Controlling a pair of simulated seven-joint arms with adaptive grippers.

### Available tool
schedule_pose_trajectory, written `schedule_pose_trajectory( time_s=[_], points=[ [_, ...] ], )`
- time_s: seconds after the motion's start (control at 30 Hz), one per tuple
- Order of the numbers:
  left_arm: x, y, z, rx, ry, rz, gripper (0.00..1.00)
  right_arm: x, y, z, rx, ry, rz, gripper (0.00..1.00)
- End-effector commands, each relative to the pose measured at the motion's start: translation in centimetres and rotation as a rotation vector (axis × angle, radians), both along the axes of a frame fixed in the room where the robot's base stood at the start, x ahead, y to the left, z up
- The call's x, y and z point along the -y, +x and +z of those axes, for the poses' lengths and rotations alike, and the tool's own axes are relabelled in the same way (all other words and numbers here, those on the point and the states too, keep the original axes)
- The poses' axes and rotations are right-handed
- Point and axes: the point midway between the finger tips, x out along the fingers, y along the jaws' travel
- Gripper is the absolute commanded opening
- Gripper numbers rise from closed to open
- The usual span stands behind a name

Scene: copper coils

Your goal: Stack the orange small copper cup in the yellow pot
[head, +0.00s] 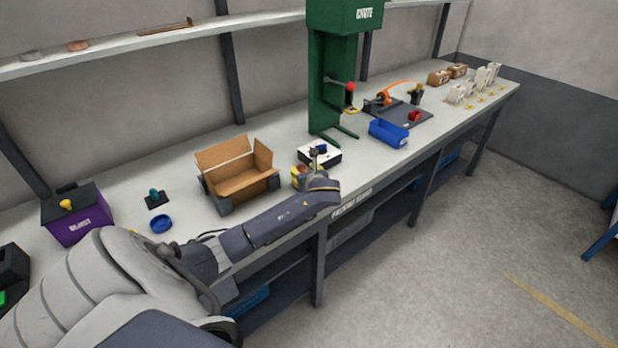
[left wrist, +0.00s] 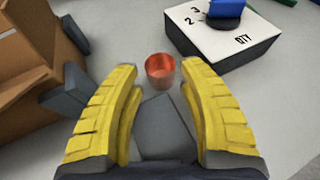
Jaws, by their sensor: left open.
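A small orange copper cup (left wrist: 160,71) stands upright on the bench in the left wrist view, just ahead of and between my left gripper's yellow fingertips. My left gripper (left wrist: 160,82) is open, with a finger on each side and nothing held. In the head view, my left gripper (head: 302,178) is low over the front of the bench, between the cardboard box and the white box. There my wrist and fingers mostly hide the cup. I cannot make out a yellow pot in either view. My right gripper is not in view.
A cardboard box (head: 241,184) with open flaps is left of the gripper. A green press (head: 328,85) and blue bin (head: 388,134) stand further right. The bench's front edge is close.

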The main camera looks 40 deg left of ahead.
Motion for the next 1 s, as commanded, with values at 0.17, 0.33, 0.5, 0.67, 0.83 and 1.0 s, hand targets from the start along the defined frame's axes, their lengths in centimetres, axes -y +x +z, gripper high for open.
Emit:
schedule_pose_trajectory(
  time_s=[0.17, 0.33, 0.5, 0.67, 0.83, 1.0],
  points=[
    [2.7, -1.6, 1.2, 0.000, -0.004, -0.002, 0.40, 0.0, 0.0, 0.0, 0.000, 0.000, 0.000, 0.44],
    [4.6, -2.9, 2.2, 0.001, -0.003, -0.002, 0.40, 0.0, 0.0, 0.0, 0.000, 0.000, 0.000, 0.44],
    [5.8, -3.7, 2.8, 0.000, -0.002, -0.002, 0.40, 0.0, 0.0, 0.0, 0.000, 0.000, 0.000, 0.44],
    [6.3, -4.0, 3.1, -0.001, -0.001, 0.000, 0.40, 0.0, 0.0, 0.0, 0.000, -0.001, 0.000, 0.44],
    [6.4, -4.1, 3.2, -0.001, -0.001, 0.000, 0.40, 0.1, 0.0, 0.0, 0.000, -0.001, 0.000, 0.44],
    [6.4, -4.1, 3.2, -0.001, -0.001, 0.000, 0.42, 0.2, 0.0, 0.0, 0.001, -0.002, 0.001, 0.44]
  ],
)
